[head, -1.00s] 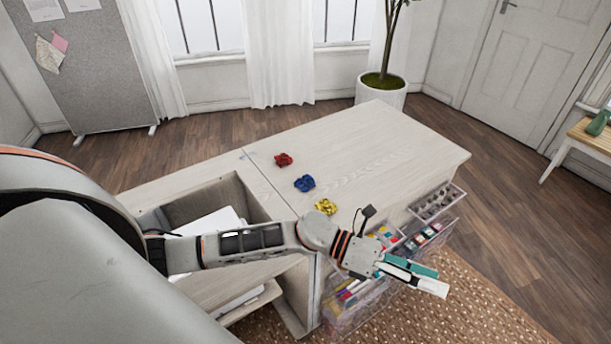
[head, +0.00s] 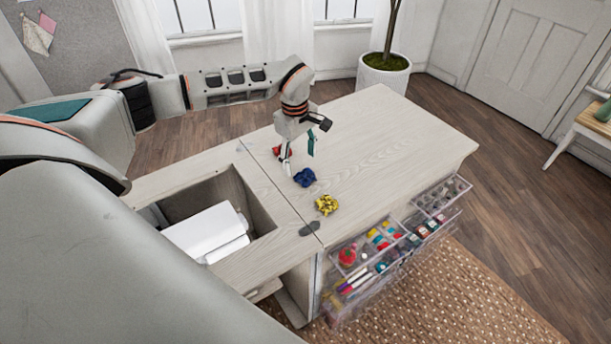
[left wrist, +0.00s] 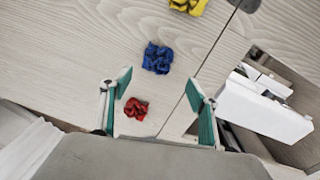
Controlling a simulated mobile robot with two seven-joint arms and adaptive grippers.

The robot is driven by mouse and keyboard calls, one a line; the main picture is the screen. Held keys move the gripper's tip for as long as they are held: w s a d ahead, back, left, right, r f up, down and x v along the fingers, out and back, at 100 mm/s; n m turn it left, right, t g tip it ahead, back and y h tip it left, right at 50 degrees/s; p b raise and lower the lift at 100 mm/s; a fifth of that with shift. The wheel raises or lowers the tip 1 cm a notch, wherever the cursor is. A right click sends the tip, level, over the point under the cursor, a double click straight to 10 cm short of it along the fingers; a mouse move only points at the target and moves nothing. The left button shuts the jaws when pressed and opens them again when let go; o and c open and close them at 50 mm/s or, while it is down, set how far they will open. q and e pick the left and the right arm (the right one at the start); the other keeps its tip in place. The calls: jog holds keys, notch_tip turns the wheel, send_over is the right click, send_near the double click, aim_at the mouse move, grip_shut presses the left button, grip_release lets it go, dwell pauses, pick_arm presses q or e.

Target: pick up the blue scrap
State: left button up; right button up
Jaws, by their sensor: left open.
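The blue scrap (head: 304,177) lies crumpled on the pale wooden cabinet top (head: 390,150), between the red and yellow scraps. It also shows in the left wrist view (left wrist: 157,58), beyond the fingertips. My left gripper (head: 299,160) points down over the tabletop, just behind the blue scrap in the head view. It is open, with its two teal-lined fingers apart and nothing held; the left wrist view shows the fingers (left wrist: 160,95) spread. The red scrap (left wrist: 135,108) appears between the fingers there, and is partly hidden behind a finger in the head view (head: 281,150). My right gripper is not seen.
The yellow scrap (head: 326,205) lies toward the front edge. An open cabinet well with a white machine (head: 207,232) is at the left. Clear drawers (head: 370,250) of sewing supplies jut out at the front. The right part of the top is clear.

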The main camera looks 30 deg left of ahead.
aim_at(303, 173)
pick_arm(q)
jog(key=f, duration=0.4)
jog(key=w+f, duration=0.1)
jog(key=f, duration=0.1)
jog(key=shift+d, duration=0.25)
jog(key=shift+c, duration=0.4)
jog(key=c, duration=0.7)
